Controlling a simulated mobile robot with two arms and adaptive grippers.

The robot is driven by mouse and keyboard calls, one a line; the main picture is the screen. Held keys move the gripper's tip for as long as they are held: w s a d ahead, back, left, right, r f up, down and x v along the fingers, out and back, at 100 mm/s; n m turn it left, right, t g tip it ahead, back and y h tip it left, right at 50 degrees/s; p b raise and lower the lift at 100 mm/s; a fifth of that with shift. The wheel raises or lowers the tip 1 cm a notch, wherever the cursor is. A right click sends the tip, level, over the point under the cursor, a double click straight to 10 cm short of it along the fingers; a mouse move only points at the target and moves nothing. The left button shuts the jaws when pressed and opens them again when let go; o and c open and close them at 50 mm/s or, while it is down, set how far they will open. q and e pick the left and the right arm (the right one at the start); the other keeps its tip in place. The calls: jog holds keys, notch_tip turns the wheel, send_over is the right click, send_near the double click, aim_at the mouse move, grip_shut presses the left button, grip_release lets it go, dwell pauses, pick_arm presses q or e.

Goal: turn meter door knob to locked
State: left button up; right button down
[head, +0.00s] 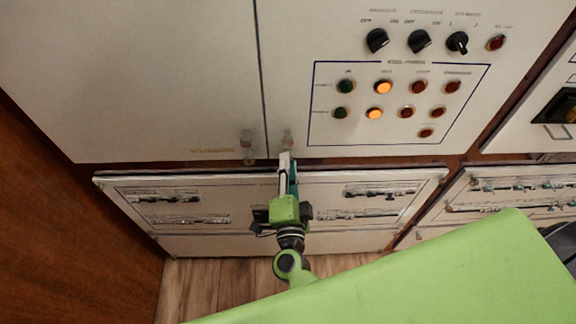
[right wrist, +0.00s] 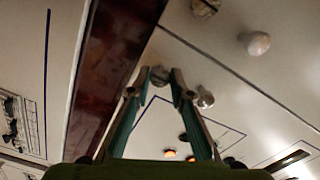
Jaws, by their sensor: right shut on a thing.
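My right gripper (head: 288,160) reaches up to the lower edge of the upper white cabinet, beside the seam between its two doors. In the right wrist view its two fingers (right wrist: 161,76) are shut on a small round grey knob (right wrist: 160,73), the lower one on the right door (head: 420,153). In the head view the fingers hide this knob. Its turn position cannot be read, and no label shows which knob is the meter door's. An upper knob (head: 288,137) sits just above on the same door. My left gripper is not in view.
Two more knobs (head: 246,137) are on the left door (head: 160,80). The right door carries black rotary switches (head: 419,41) and lamps, two lit orange (head: 383,87). Below is a breaker panel (head: 270,243) behind my gripper. A wooden wall (head: 60,210) stands at left.

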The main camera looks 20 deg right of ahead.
jog(key=c, duration=1.8)
grip_release()
jog(key=v, duration=1.2)
